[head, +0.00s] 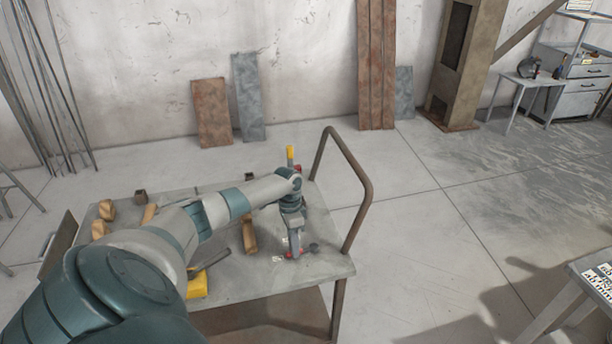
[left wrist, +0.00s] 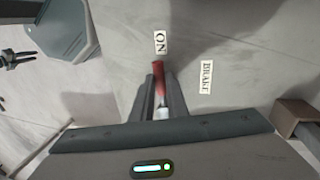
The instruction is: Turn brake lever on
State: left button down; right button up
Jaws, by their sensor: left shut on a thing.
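The brake lever (left wrist: 158,76) has a red handle and a light metal shank. In the left wrist view it lies between the two fingers of my left gripper (left wrist: 160,95), which is shut on it. The red tip sticks out past the fingers and points at the "ON" label (left wrist: 160,42). The "BRAKE" label (left wrist: 206,77) is to the right of the lever. In the head view my left gripper (head: 293,252) reaches down to the right part of the cart top and largely hides the lever. A small dark claw shape at the left wrist view's left edge may be my right gripper.
The metal cart (head: 240,285) has a bent tube handle (head: 350,185) on its right side. Wooden blocks (head: 249,236) and a yellow piece (head: 197,286) lie on it. A yellow-topped post (head: 290,155) stands behind my wrist.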

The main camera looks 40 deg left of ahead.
pick_arm(q)
jog(key=shift+w+a+m, duration=0.15)
jog(key=shift+a+m, duration=0.05)
jog(key=shift+m, duration=0.2)
jog(key=c, duration=1.7)
grip_release()
jog(key=shift+c, duration=0.2)
notch_tip(320, 180, up, 17)
jog(key=w+a+b, duration=0.1)
jog(key=a+b, duration=0.2)
jog(key=b, duration=0.1)
jog(key=shift+w, duration=0.4)
jog(key=shift+d, duration=0.1)
